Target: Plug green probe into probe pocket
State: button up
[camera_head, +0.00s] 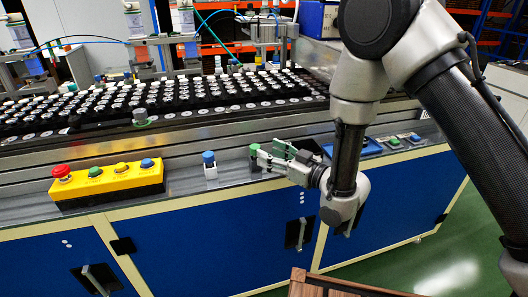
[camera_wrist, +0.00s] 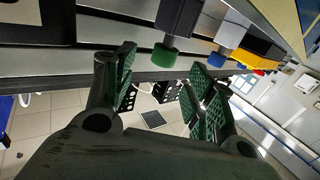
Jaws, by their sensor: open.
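The green-capped probe (camera_head: 254,149) stands upright in a dark holder on the ledge in front of the conveyor. In the wrist view, which looks upside down, its green cap (camera_wrist: 165,54) shows on a dark grey body. My gripper (camera_head: 275,157) is just right of the probe, roughly level with its cap. The fingers (camera_wrist: 165,88) are spread, with green pads and nothing between them. The green cap lies ahead of the gap, apart from both pads. I cannot tell which part is the probe pocket.
A blue-capped part (camera_head: 209,157) in a pale holder stands left of the probe. Further left is a yellow button box (camera_head: 108,184). Dark pegs in rows (camera_head: 160,98) fill the conveyor behind. A blue tray (camera_head: 366,148) lies right of my gripper. A wooden crate (camera_head: 330,286) is at the bottom.

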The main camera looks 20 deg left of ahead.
aim_at(255, 146)
jog(key=shift+x, duration=3.1)
jog(key=shift+s+a, duration=0.1)
jog(key=shift+s, duration=0.05)
jog(key=c, duration=1.2)
